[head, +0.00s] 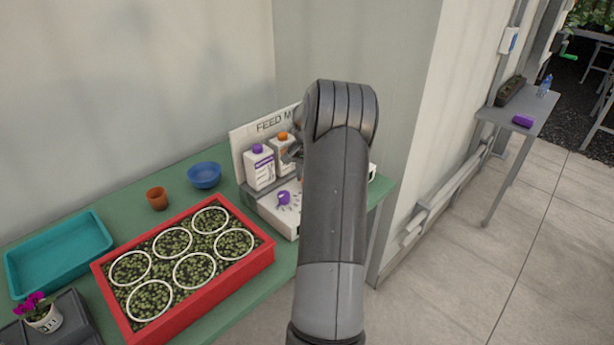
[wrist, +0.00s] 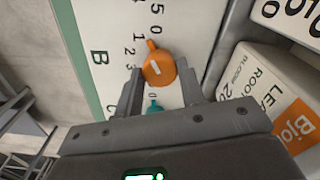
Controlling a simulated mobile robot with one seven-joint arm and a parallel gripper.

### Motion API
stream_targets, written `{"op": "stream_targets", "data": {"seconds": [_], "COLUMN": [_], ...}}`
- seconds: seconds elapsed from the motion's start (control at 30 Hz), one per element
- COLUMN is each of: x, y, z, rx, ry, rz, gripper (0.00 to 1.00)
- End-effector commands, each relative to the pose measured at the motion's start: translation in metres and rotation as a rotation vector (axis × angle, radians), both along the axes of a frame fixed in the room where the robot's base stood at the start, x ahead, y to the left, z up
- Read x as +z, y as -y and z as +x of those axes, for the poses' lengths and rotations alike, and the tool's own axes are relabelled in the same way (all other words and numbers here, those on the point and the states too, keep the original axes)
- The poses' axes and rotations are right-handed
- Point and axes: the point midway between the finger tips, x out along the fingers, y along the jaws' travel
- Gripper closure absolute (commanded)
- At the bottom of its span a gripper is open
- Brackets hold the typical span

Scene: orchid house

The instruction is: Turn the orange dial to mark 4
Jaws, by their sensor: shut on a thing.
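The orange dial (wrist: 158,68) is on a white panel (wrist: 190,20) in the wrist view, with a small nub on its upper edge and a short white line on its face. The nub points up the picture, near the printed 0 and 1; I cannot tell exactly which mark it meets. My gripper (wrist: 161,88) is shut on the dial, one finger on each side. In the head view my arm hides most of the gripper and that part of the feed unit (head: 285,218).
A teal dial (wrist: 155,105) sits just below the orange one. White bottles (head: 259,168) stand behind the purple dial (head: 283,198). A red planted tray (head: 262,262), blue bowl (head: 204,175), small brown pot (head: 157,198) and teal tray (head: 58,250) are on the green bench.

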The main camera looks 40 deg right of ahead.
Motion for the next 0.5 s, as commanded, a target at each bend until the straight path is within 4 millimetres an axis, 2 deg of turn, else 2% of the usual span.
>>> {"op": "stream_targets", "data": {"seconds": [0.5], "x": [0.0008], "y": [-0.0004], "z": [0.0003], "rx": [0.492], "ry": [0.000], "rz": [0.000], "gripper": [0.87]}}
